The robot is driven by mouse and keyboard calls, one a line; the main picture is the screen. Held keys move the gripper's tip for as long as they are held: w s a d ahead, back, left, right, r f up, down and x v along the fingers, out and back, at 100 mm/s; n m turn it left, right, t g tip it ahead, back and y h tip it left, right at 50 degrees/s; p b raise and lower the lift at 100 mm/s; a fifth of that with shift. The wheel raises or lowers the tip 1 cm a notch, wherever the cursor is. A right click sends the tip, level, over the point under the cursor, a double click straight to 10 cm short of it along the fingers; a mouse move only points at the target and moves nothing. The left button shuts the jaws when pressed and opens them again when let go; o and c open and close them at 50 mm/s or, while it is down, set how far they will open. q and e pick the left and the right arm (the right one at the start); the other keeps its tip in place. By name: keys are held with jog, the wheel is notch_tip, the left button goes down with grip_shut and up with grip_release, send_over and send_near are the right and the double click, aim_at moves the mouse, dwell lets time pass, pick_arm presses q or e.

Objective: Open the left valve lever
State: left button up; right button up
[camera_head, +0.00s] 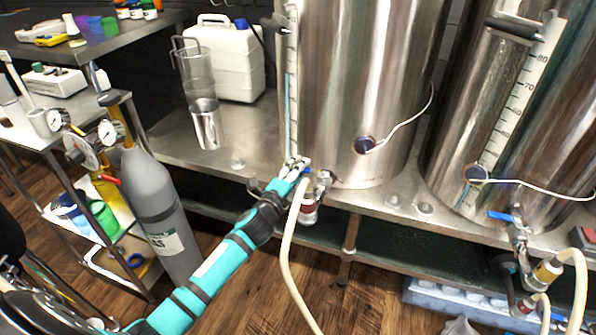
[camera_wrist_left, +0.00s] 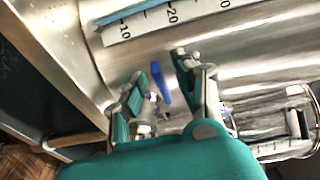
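The left valve (camera_head: 310,206) sits low on the front of the left steel tank, with a pale hose hanging below it. Its blue lever (camera_wrist_left: 161,83) shows in the left wrist view between the two fingers of my left gripper (camera_wrist_left: 158,82). The fingers are apart, one on each side of the lever; I cannot tell whether either touches it. In the head view my left gripper (camera_head: 296,168) is at the valve and hides most of the lever. A pale tip at the bottom edge of the head view may be my right gripper (camera_head: 461,326); its fingers cannot be made out.
The left tank (camera_head: 375,80) and right tank (camera_head: 545,120) stand on a steel bench. The right tank has its own valve with a blue lever (camera_head: 503,216). A grey gas cylinder (camera_head: 160,205) stands left of my left arm. A jug (camera_head: 232,60) stands behind on the bench.

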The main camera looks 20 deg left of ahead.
pick_arm(q)
jog(key=s, duration=1.2)
jog(key=shift+a, duration=0.15)
